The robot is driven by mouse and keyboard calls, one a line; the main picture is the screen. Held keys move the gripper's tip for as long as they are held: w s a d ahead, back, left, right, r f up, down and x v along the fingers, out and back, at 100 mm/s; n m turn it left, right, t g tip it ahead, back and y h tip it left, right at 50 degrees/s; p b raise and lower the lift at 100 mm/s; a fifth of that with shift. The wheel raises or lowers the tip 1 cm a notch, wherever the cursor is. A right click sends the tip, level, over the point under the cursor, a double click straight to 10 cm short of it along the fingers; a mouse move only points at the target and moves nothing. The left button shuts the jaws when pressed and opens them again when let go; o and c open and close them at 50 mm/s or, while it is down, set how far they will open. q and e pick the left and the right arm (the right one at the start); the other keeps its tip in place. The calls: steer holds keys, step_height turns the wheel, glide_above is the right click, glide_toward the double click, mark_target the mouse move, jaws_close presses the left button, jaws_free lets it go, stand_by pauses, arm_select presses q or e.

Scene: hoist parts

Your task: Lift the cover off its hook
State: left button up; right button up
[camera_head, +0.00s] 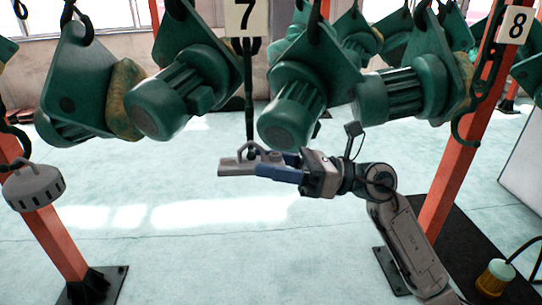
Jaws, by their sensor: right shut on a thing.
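My right gripper (272,167) reaches in from the right and is shut on a light grey part (236,168) with a raised loop handle, seemingly a cover. The lower end of a dark hanging hook (250,118) reaches down to that handle; whether they touch is hard to tell. Another grey cover (35,187), domed with dark slots, hangs upright from a dark hook (14,135) at the left, far from my gripper. My left gripper is not in view.
Several green hoist motors (184,98) hang across the top, some close above my gripper. Orange posts stand at left (55,243) and right (458,165). Number plates 7 (245,18) and 8 (515,25) hang above. The floor in the middle is clear.

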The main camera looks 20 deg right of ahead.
steer(key=shift+s, duration=0.15)
steer(key=shift+r, duration=0.1)
steer(key=shift+s+a+r+m+p, duration=0.15)
steer(key=shift+s+m+p, duration=0.2)
steer(key=shift+p, duration=0.2)
steer(key=shift+s+a+r+m+p, duration=0.15)
steer(key=shift+s+m+p, duration=0.1)
steer(key=shift+m+p, duration=0.25)
steer(key=shift+s, duration=0.1)
steer(key=shift+s+a+r+p, duration=0.1)
steer(key=shift+s+r+p, duration=0.25)
steer(key=shift+s, duration=0.15)
steer(key=shift+s, duration=0.15)
steer(key=shift+s+a+r+n, duration=0.15)
steer(key=shift+s+n, duration=0.1)
steer(key=shift+s, duration=0.2)
steer(key=shift+s+a+r+n, duration=0.1)
steer(key=shift+s+n, duration=0.1)
steer(key=shift+s, duration=0.2)
